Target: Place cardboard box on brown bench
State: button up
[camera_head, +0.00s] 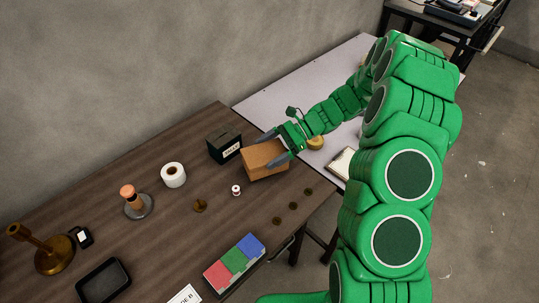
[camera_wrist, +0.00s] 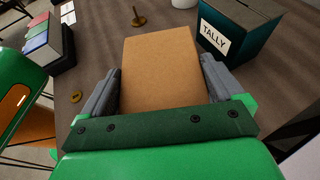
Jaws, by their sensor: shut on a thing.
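The cardboard box (camera_head: 264,160) is plain brown and sits over the right end of the brown bench (camera_head: 150,240). My gripper (camera_head: 277,146) has its two grey fingers on either side of the box and is shut on it. In the wrist view the box (camera_wrist: 162,70) fills the space between the fingers (camera_wrist: 160,88), its top face toward the camera. The bench top (camera_wrist: 95,60) shows around it. I cannot tell whether the underside of the box touches the bench.
A dark green TALLY box (camera_head: 224,145) stands just left of the cardboard box. A white roll (camera_head: 173,174), a small spool (camera_head: 236,190) and several brass discs (camera_head: 293,206) are nearby. A red, green and blue block set (camera_head: 234,262) lies at the front edge. A pale table (camera_head: 290,97) adjoins behind.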

jog(key=shift+f, duration=1.05)
jog(key=o, duration=0.9)
jog(key=v, duration=1.2)
